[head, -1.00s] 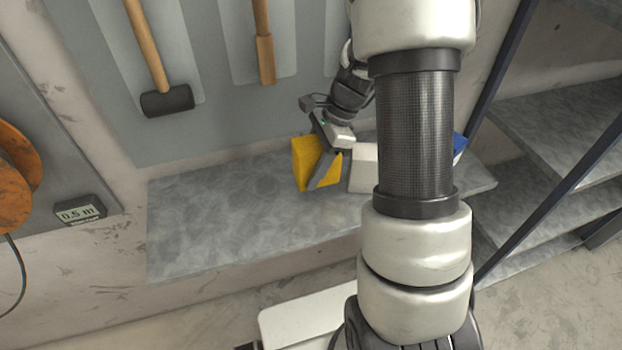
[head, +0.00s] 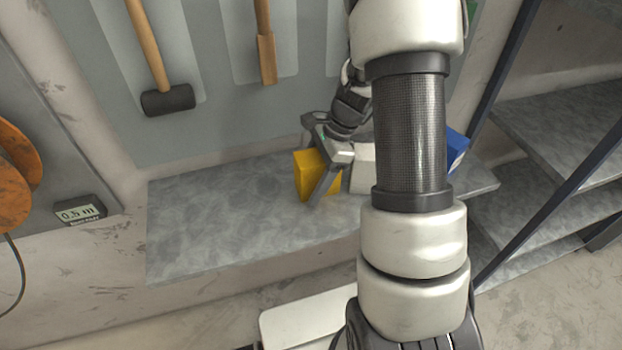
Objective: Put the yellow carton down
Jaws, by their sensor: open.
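The jaws are open. The far finger is hidden, and I cannot tell whether the near finger touches the carton. Part of the carton is hidden behind this finger.
A white box (head: 362,170) stands close to the right of the carton, and a blue object (head: 457,147) is farther right, both partly hidden by my arm. The shelf's left half is clear. A mallet (head: 168,100) hangs on the wall above.

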